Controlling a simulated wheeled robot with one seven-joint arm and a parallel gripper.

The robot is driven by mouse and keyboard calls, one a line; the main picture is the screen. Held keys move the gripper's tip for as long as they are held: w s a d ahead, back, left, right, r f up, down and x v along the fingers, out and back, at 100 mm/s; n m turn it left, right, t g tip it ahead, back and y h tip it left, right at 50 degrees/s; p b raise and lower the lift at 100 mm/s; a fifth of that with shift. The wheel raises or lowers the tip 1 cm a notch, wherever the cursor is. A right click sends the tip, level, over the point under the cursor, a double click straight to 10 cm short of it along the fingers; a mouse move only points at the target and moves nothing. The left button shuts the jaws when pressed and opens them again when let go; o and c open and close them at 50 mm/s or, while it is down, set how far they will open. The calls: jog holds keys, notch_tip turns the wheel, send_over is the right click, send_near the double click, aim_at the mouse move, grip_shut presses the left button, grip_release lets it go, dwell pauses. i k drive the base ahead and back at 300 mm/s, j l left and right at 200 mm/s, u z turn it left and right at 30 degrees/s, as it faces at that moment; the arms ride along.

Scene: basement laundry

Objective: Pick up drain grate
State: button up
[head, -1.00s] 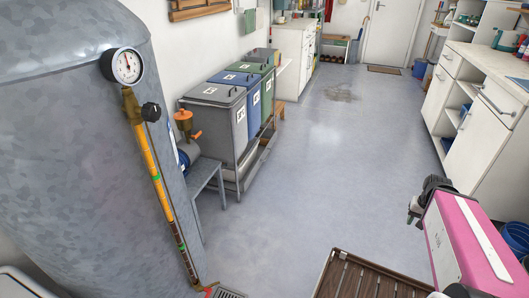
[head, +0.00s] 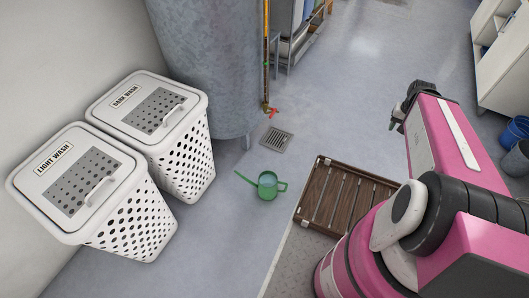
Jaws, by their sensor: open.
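The drain grate (head: 277,140) is a small grey slotted square in the floor, in the middle of the head view. It lies in front of the metal tank and shows whole, with nothing on it. My gripper (head: 396,119) is dark and sits at the end of my pink arm, to the right of the grate and well apart from it. It is open, and nothing shows in it.
A green watering can (head: 267,185) stands just below the grate. A brown slatted wooden mat (head: 318,197) lies to its right. The tank (head: 212,70) with a red-handled tap (head: 271,112) is above. Two white hampers (head: 180,165) stand left. The floor right of the grate is clear.

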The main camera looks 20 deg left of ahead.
aim_at(277, 137)
jog(key=k+j+u, duration=0.2)
jog(key=k+j, duration=0.4)
jog(key=i+j, duration=0.1)
jog(key=j, duration=1.2)
jog(key=k+u, duration=0.05)
